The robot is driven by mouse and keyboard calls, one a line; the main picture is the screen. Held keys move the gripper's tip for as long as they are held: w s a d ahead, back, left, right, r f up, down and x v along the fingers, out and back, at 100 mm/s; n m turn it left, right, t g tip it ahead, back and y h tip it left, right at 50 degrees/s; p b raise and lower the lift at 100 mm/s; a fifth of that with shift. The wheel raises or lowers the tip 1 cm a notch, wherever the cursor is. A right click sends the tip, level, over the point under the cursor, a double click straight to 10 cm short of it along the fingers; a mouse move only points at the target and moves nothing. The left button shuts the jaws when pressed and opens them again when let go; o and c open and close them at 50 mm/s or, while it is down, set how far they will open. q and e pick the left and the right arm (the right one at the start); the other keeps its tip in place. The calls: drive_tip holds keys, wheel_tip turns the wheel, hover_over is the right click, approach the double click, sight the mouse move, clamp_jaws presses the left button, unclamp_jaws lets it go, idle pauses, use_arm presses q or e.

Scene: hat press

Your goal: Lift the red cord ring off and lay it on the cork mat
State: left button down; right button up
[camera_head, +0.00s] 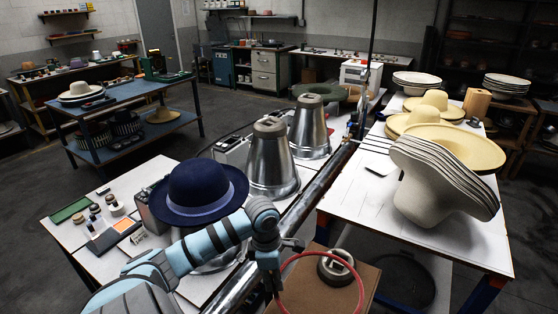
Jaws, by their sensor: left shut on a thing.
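The red cord ring (300,255) is a thin loop at the bottom middle, with its lower part cut off by the picture's edge. My left gripper (273,287) points down at the ring's left side and is shut on it. The ring shows in front of a brown, box-like surface (367,277) that bears a dark and pale roll (335,268). I cannot tell whether the ring touches that surface. My right gripper is not in view.
A navy hat (205,188) sits close behind my left arm. Metal cones (272,165) stand beyond it, and a long metal bar (325,180) runs along the bench. The right table (465,242) holds stacked pale hats (435,190), with bare room at its front.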

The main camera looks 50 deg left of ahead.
use_arm(q)
drive_tip(key=f+b, duration=0.1)
drive_tip(key=f, duration=0.1)
drive_tip(key=s+f+b, duration=0.1)
drive_tip(key=f+b, duration=0.1)
wheel_tip(320, 180, down, 12)
drive_tip(key=b, duration=1)
drive_tip(key=shift+w+r, duration=0.1)
drive_tip(key=shift+r, duration=0.1)
drive_tip(key=shift+f+b, duration=0.15)
drive_tip(key=shift+b, duration=0.2)
drive_tip(key=shift+r, duration=0.2)
drive_tip(key=shift+f, duration=0.1)
